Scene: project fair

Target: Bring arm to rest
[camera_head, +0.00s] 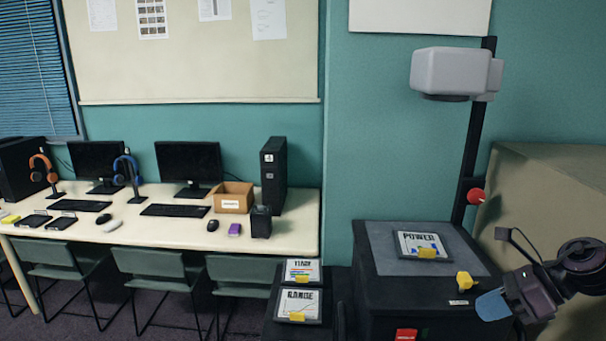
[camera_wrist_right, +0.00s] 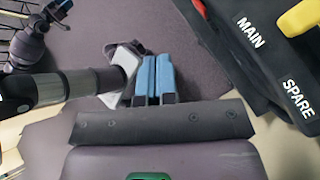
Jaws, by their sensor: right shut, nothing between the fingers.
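My right gripper (camera_head: 493,305) is at the lower right of the head view, beside the front right corner of the black projector cabinet. Its blue fingers (camera_wrist_right: 154,78) are shut together with nothing between them, as the right wrist view shows. The gripper is apart from the yellow knob (camera_head: 465,281) on the cabinet top. My left arm and gripper are not in view.
The projector cabinet (camera_head: 375,262) bears a POWER card (camera_head: 413,241), with a red knob (camera_head: 476,196) on its post. A desk (camera_head: 165,240) with monitors and an open box (camera_head: 233,197) is further left.

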